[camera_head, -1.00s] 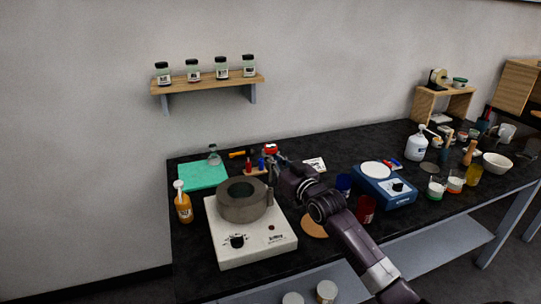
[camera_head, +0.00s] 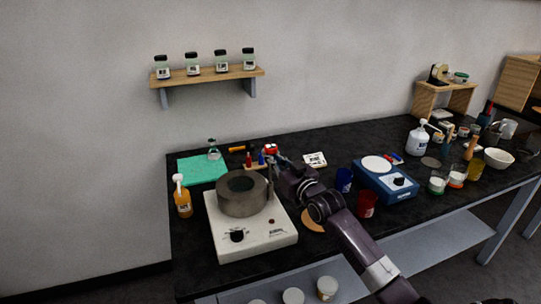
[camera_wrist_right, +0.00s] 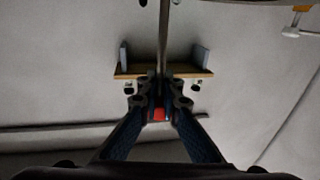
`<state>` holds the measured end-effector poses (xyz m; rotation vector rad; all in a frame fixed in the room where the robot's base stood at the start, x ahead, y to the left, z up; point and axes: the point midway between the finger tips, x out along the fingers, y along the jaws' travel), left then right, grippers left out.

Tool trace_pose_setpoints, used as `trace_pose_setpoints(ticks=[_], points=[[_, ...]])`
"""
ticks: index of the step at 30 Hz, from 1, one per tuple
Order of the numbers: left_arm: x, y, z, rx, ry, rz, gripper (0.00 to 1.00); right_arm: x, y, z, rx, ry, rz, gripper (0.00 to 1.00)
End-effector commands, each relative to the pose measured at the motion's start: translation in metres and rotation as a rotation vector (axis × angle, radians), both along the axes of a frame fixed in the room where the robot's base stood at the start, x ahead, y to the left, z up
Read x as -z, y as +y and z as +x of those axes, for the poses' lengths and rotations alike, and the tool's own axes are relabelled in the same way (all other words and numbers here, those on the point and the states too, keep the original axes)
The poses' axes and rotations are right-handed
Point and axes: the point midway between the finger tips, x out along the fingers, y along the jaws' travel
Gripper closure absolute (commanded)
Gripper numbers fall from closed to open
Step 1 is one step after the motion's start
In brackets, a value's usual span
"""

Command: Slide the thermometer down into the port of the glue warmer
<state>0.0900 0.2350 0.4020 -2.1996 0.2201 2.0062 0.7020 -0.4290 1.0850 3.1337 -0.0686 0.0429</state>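The glue warmer is a white box (camera_head: 255,244) with a dark knob and a thick grey round pot (camera_head: 238,207) on top. A small grey upright tube (camera_head: 270,193), seemingly its port, stands at the pot's right side. My right gripper (camera_head: 272,158) is behind and above the pot. It is shut on the thermometer, whose red head (camera_head: 270,149) shows at the fingertips. In the right wrist view, the thin rod (camera_wrist_right: 163,45) runs from between the fingers (camera_wrist_right: 160,103), with the red part (camera_wrist_right: 158,114) beside them. I cannot tell whether the rod's tip meets the tube. My left gripper is out of view.
A blue scale (camera_head: 387,187), blue cup (camera_head: 344,180) and red cup (camera_head: 366,204) are to the right. A wall shelf (camera_head: 207,77) holds several jars.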

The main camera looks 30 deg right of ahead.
Motion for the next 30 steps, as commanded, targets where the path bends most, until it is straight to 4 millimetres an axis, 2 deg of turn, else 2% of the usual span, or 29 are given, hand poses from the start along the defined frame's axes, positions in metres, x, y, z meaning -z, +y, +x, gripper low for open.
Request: trace_pose_setpoints(ticks=[30], points=[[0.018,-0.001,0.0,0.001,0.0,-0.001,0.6,0.026,-0.001,0.001,0.0,0.0,0.0,1.0]])
